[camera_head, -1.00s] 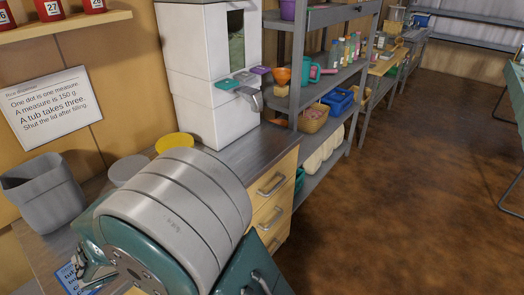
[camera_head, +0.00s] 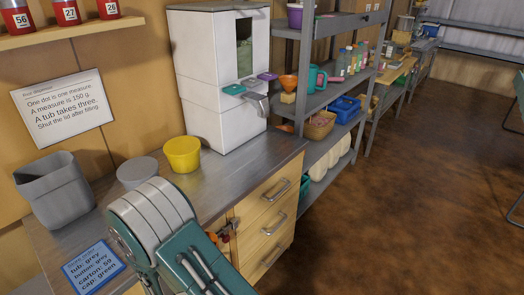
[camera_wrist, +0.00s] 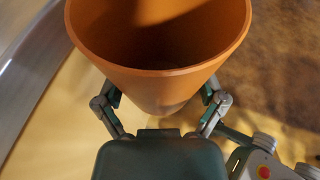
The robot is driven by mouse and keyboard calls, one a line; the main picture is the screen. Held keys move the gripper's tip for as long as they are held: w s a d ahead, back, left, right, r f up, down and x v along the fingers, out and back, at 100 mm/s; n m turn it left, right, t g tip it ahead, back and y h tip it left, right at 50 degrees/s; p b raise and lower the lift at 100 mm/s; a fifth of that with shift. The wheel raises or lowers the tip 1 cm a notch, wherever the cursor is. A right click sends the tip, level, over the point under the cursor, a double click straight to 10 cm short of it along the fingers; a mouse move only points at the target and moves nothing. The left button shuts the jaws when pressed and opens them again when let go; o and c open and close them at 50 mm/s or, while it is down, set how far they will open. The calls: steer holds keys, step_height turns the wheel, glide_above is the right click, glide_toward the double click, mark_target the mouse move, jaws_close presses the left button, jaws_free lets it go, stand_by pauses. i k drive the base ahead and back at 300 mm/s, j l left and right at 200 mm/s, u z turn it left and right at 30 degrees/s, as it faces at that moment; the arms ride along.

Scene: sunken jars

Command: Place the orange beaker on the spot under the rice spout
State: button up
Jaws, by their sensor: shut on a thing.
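An orange beaker (camera_wrist: 155,84) fills the upper middle of the wrist view, its open mouth towards the camera. My gripper (camera_wrist: 161,94) is shut on it, one finger at each side of its wall. The inside that shows looks empty. In the head view my arm covers the lower middle, and the gripper's hold cannot be made out there. The white rice dispenser (camera_head: 205,55) stands at the back of the counter, with its grey spout (camera_head: 256,102) jutting from the front right. No marked spot can be made out on the counter below the spout.
A loaded shelf rack (camera_head: 325,95) stands right of the dispenser.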

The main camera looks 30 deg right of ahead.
mark_target(263, 149)
steer(key=i+l+u, duration=0.1)
steer(key=l+u, duration=0.2)
steer(key=l, duration=1.35)
steer(key=k+l+u, duration=0.1)
steer(key=l+u, duration=0.15)
steer(key=l, duration=1.4)
